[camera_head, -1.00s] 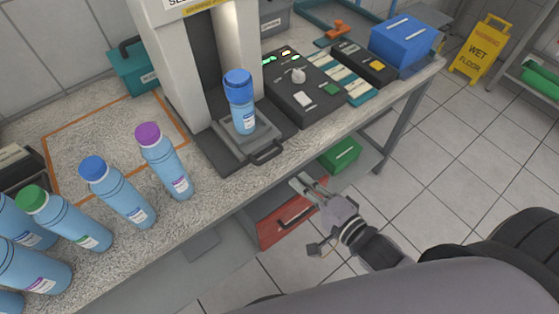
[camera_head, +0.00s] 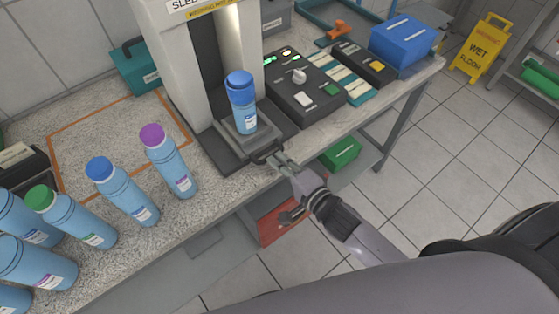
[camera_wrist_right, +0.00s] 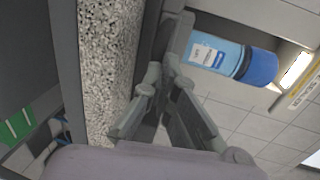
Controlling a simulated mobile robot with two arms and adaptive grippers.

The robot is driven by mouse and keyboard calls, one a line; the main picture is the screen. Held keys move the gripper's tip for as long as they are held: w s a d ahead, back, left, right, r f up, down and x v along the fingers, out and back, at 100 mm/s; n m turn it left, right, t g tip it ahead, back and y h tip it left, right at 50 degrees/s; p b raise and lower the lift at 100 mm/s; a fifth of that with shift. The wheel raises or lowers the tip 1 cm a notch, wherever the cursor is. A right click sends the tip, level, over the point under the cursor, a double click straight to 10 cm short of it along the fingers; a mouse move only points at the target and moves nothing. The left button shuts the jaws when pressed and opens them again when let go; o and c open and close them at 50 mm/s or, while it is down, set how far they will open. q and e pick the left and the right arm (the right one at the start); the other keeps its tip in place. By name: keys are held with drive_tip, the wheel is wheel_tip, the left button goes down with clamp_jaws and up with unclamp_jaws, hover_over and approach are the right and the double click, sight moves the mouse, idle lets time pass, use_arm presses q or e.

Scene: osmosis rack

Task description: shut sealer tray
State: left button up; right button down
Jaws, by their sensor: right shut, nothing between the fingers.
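The sealer (camera_head: 165,60) is a tall pale machine on the bench. Its dark sealer tray (camera_head: 222,151) sticks out at the front with a looped handle (camera_head: 262,156) on its front edge. A blue bottle with a blue cap (camera_head: 246,112) stands upright on the tray's raised plate; it also shows in the right wrist view (camera_wrist_right: 215,53). My right gripper (camera_head: 282,160) is shut and empty, its fingertips at the right end of the handle. Whether they touch it I cannot tell. In the right wrist view its fingers (camera_wrist_right: 172,68) are close to the tray. My left gripper is out of view.
Several blue bottles (camera_head: 168,165) stand on the bench at the left. A control box (camera_head: 303,90) with lit lamps sits right of the tray. A red drawer (camera_head: 277,222) and a green box (camera_head: 341,153) are below the bench top.

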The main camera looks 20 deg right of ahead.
sight(258, 138)
drive_tip(key=shift+w+a, duration=0.1)
drive_tip(key=shift+w, duration=0.3)
drive_tip(key=x, duration=0.3)
drive_tip(key=r+x, duration=0.1)
drive_tip(key=x, duration=0.3)
drive_tip(key=r+x, duration=0.1)
drive_tip(key=x, duration=0.3)
drive_tip(key=shift+w+a, duration=0.15)
drive_tip(key=shift+w, duration=0.25)
